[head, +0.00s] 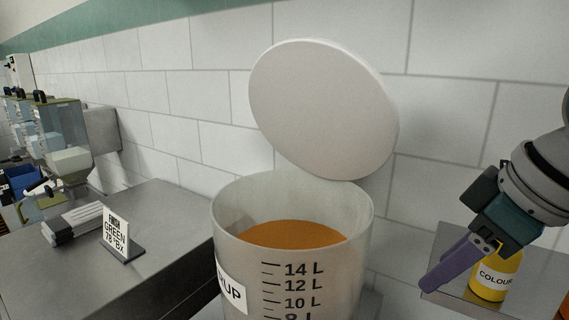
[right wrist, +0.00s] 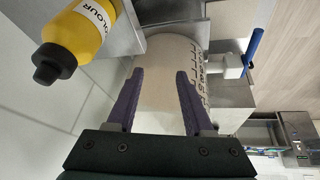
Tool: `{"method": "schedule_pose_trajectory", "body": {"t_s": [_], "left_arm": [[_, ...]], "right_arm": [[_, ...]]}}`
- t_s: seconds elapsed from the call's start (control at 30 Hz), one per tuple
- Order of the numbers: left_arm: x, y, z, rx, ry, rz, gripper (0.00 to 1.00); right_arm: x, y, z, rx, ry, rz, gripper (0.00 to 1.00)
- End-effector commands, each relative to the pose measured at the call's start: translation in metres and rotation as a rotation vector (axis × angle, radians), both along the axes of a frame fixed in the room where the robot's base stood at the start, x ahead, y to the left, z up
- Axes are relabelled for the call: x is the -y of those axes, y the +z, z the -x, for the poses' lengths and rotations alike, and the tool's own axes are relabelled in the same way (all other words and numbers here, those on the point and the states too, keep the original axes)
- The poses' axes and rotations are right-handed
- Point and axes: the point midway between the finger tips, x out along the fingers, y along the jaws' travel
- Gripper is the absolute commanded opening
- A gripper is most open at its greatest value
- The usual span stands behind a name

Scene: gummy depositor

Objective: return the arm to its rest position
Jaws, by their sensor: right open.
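My right gripper (head: 447,272) is at the right of the head view, in front of a yellow bottle labelled COLOUR. In the right wrist view its two purple fingers (right wrist: 157,100) are spread apart with nothing held between them. Beyond the fingers is the translucent syrup tank (right wrist: 172,60), which is apart from them. My left gripper is not in either view.
The tank (head: 292,275) holds orange liquid, and its round white lid (head: 322,110) stands raised behind it. The yellow bottle (head: 497,278) stands on a metal shelf (head: 455,300). A sign (head: 115,232) stands on the steel counter (head: 165,225) at left.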

Motion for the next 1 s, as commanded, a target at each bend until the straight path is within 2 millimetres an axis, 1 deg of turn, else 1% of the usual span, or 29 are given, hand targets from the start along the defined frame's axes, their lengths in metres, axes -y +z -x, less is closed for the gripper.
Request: {"method": "schedule_pose_trajectory", "body": {"t_s": [0.03,0.07,0.1,0.17,0.2,0.27,0.3,0.4,0.5,0.6,0.67,1.0], "left_arm": [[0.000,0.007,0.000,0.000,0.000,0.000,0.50],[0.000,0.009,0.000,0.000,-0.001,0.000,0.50],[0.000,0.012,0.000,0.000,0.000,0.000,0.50],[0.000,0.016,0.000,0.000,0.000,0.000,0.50],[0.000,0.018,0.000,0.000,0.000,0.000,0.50],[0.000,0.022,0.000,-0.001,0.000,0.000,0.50],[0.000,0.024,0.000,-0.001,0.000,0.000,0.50],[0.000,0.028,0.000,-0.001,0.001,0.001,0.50],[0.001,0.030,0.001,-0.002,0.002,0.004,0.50],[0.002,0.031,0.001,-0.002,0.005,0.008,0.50],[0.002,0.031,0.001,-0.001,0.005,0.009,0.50],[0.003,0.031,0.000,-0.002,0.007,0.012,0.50]], "right_arm": [[-0.005,-0.015,0.026,-0.027,-0.033,0.001,0.52],[-0.007,-0.023,0.039,-0.037,-0.060,0.003,0.52],[-0.008,-0.032,0.059,-0.052,-0.095,0.005,0.52],[-0.011,-0.042,0.088,-0.071,-0.152,0.005,0.52],[-0.012,-0.047,0.108,-0.082,-0.191,0.004,0.52],[-0.012,-0.050,0.137,-0.097,-0.251,0.001,0.52],[-0.012,-0.050,0.155,-0.106,-0.290,0.000,0.52],[-0.009,-0.047,0.192,-0.121,-0.380,-0.002,0.52],[-0.006,-0.041,0.216,-0.131,-0.448,-0.002,0.52],[-0.004,-0.037,0.229,-0.134,-0.486,-0.001,0.52],[-0.003,-0.036,0.232,-0.134,-0.497,-0.001,0.52],[-0.003,-0.036,0.233,-0.135,-0.499,-0.001,0.52]]}}
